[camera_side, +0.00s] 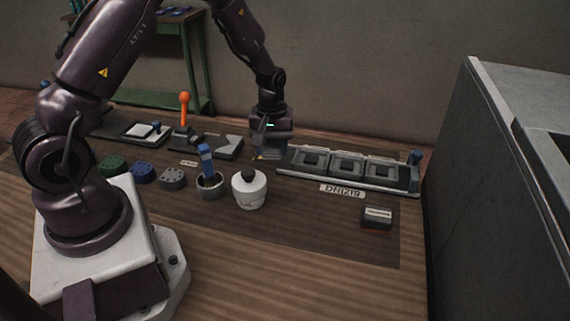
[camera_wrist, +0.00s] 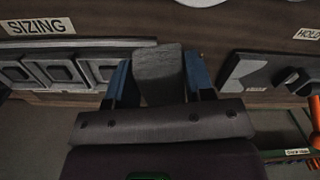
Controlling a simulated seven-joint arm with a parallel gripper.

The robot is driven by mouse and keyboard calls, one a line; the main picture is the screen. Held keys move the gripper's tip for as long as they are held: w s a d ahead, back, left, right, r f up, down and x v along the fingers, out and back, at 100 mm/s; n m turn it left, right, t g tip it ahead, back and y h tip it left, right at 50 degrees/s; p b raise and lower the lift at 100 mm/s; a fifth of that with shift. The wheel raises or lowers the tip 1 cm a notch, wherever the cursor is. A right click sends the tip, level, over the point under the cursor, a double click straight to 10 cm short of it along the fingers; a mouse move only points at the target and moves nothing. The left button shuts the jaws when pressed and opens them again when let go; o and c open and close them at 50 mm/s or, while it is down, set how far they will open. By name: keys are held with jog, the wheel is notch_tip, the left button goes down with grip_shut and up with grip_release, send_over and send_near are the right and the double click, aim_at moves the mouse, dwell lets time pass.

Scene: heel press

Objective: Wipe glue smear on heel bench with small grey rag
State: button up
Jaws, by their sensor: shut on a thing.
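My gripper (camera_side: 270,150) is low over the far part of the bench (camera_side: 310,235), just left of the sizing tray. In the wrist view its blue fingers (camera_wrist: 160,78) are shut on the small grey rag (camera_wrist: 158,68), which sticks out past the fingertips. I cannot tell whether the rag touches the bench. A tiny amber spot (camera_wrist: 201,54) shows just right of the rag in the wrist view; I cannot tell if it is the glue smear. The rag is not clear in the side view.
The sizing tray (camera_side: 347,177) with square compartments is right of my gripper. A dark press with an orange lever (camera_side: 184,107) stands to the left. A white pot (camera_side: 249,190) and a grey cup with a blue-handled tool (camera_side: 209,182) stand nearer. A small dark box (camera_side: 377,217) sits front right.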

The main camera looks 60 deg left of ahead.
send_near(255, 166)
jog(key=shift+m, duration=0.3)
jog(key=w+a, duration=0.3)
jog(key=shift+w+a+f, duration=0.1)
jog(key=shift+a+f, duration=0.05)
jog(key=shift+f, duration=0.05)
jog(key=shift+w+a+f+m, duration=0.2)
jog(key=shift+f+m, duration=0.15)
jog(key=shift+f, duration=0.65)
jog(key=shift+w+a+f+m, duration=0.2)
jog(key=shift+a+f+m, duration=0.1)
jog(key=shift+f, duration=0.65)
jog(key=shift+w+a+f+m, duration=0.2)
jog(key=shift+f+m, duration=0.15)
jog(key=shift+f, duration=0.65)
jog(key=shift+s+d+f, duration=0.3)
jog(key=shift+d+f, duration=0.1)
jog(key=shift+f, duration=0.2)
jog(key=shift+c, duration=0.6)
jog(key=shift+s+d, duration=1.9)
jog(key=shift+w+a, duration=2.15)
jog(key=shift+a, duration=0.05)
jog(key=shift+w+a+r, duration=0.1)
jog(key=shift+w, duration=0.05)
notch_tip(255, 166, up, 8)
